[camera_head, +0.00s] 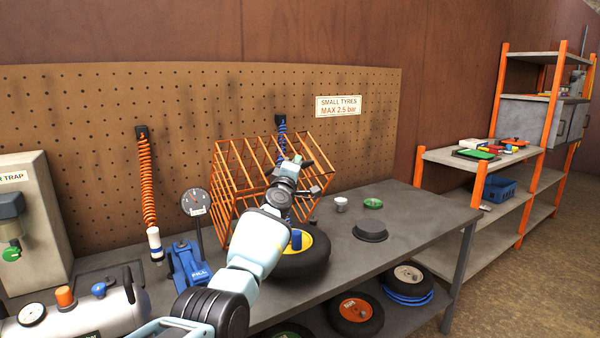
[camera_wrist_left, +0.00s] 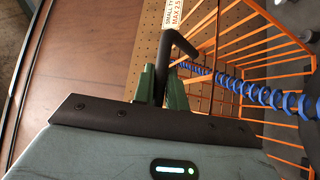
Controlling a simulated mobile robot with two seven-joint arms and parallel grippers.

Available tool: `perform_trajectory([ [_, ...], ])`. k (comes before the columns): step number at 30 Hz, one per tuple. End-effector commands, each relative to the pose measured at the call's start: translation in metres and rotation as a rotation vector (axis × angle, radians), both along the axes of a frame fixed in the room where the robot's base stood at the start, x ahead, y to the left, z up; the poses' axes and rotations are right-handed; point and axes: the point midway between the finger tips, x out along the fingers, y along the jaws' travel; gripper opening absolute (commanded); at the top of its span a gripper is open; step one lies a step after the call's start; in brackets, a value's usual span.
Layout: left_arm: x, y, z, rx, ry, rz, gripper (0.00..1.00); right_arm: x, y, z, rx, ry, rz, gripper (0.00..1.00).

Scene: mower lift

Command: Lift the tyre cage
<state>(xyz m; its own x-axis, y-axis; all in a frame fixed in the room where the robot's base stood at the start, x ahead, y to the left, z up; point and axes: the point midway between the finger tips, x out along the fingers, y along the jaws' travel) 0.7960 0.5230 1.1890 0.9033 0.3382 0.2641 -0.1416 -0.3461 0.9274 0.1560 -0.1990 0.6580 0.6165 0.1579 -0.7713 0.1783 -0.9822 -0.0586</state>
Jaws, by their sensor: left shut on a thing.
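The orange wire tyre cage (camera_head: 226,180) stands over the bench, tilted up, with its bars in front of the pegboard. Its bars also show in the wrist view (camera_wrist_left: 262,62), on the right. My left gripper (camera_head: 303,178) is at the cage's front right side. In the wrist view its green fingers (camera_wrist_left: 161,88) are shut on the black bent handle (camera_wrist_left: 180,44). A tyre with a yellow hub (camera_head: 303,262) lies on the bench below, partly hidden by my left arm. My right gripper is not in view.
A blue coiled hose (camera_head: 282,138) hangs behind the cage and an orange one (camera_head: 147,185) to its left. A gauge (camera_head: 196,202) and blue pedal tool (camera_head: 187,264) stand left of my arm. A black disc (camera_head: 370,230) lies right. The bench's right end (camera_head: 430,215) is clear.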

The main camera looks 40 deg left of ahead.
Motion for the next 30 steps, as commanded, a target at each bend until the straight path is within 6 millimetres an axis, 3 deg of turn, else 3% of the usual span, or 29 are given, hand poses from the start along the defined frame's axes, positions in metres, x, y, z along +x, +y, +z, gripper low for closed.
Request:
perform_trajectory([
  [10,0.005,0.019,0.014,-0.053,0.017,-0.002,0.00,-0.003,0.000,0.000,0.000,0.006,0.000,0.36],
  [26,0.006,0.022,0.014,-0.060,0.022,-0.002,0.00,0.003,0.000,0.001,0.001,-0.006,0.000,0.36],
  [27,0.006,0.022,0.014,-0.060,0.023,-0.002,0.19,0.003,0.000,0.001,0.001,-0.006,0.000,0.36],
  [30,0.006,0.022,0.014,-0.060,0.023,-0.002,0.32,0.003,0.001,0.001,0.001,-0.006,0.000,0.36],
])
